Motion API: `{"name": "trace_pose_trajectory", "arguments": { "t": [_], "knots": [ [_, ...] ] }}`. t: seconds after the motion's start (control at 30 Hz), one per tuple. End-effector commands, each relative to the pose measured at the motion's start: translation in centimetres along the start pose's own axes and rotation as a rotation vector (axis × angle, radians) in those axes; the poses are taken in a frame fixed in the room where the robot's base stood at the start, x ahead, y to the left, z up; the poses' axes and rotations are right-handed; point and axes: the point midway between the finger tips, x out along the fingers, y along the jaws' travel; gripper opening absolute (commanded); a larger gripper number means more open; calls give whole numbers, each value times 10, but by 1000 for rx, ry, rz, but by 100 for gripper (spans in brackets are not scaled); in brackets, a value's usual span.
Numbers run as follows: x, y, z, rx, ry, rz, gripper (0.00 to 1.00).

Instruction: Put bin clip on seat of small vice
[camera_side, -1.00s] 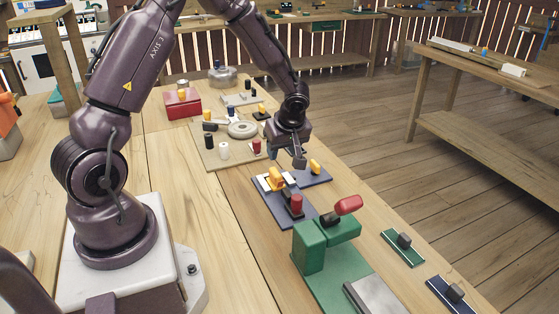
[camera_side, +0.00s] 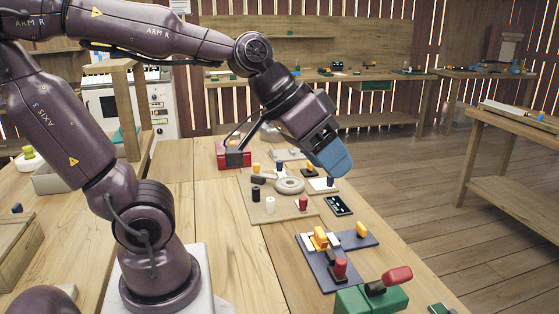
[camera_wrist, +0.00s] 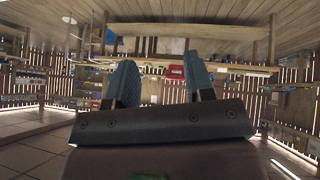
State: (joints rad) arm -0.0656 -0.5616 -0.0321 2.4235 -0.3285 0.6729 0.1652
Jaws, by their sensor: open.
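My gripper (camera_side: 328,150) is raised above the bench, with its blue fingers tilted down to the right in the side view. In the wrist view its two fingers (camera_wrist: 160,82) stand apart with nothing between them. A green block-shaped fixture with a red-tipped lever (camera_side: 396,276), possibly the small vice, is at the bottom edge of the side view and partly cut off. A dark blue plate (camera_side: 318,268) carries yellow, white and red parts behind it. I cannot tell which piece is the bin clip. The wrist view shows neither clearly.
A small black card (camera_side: 338,205) lies right of the board. Bare bench lies left of these. The bench's right edge drops to the floor.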

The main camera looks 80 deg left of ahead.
Motion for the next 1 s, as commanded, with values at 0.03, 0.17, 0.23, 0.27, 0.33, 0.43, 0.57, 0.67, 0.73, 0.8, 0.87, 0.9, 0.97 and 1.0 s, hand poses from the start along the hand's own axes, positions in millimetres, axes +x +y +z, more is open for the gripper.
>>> {"name": "trace_pose_trajectory", "arguments": {
  "t": [0.03,0.17,0.23,0.27,0.33,0.43,0.57,0.67,0.73,0.8,0.87,0.9,0.97,1.0],
  "knots": [
    [-10,-4,17,41,-35,-36,48],
    [-26,-19,45,88,-107,-128,48],
    [-30,-24,52,98,-125,-157,48],
    [-31,-26,54,102,-131,-166,48],
    [-32,-28,56,103,-137,-175,48],
    [-32,-28,56,103,-137,-176,48],
    [-32,-28,55,103,-137,-175,48],
    [-31,-28,55,104,-136,-175,48],
    [-31,-28,55,104,-136,-174,48],
    [-31,-28,55,104,-136,-174,48],
    [-31,-27,55,104,-135,-174,48],
    [-31,-27,55,104,-135,-174,48],
    [-31,-27,55,104,-135,-174,48],
    [-31,-27,55,104,-135,-174,48]
  ]
}}
